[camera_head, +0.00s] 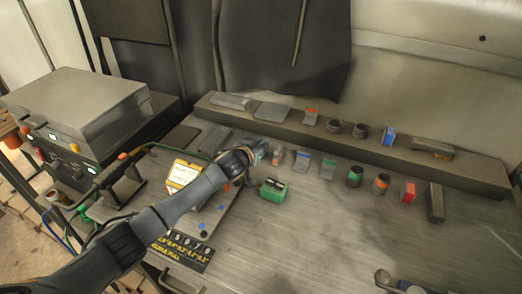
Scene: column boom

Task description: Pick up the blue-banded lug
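Two pieces with blue show in the head view. One small grey piece with a blue band (302,160) lies on the bench in the front row, just right of my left gripper. A blue and white piece (388,136) stands on the raised ledge farther right. I cannot tell for sure which one is the lug. My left gripper (262,152) is at the left end of the front row, near a small reddish piece (277,155) and apart from the blue-banded pieces. Its fingers are too small and dark to read.
A green block (273,189) sits just below the gripper. The raised ledge (470,173) runs behind. A grey control box (75,105) stands left. The front bench is mostly clear.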

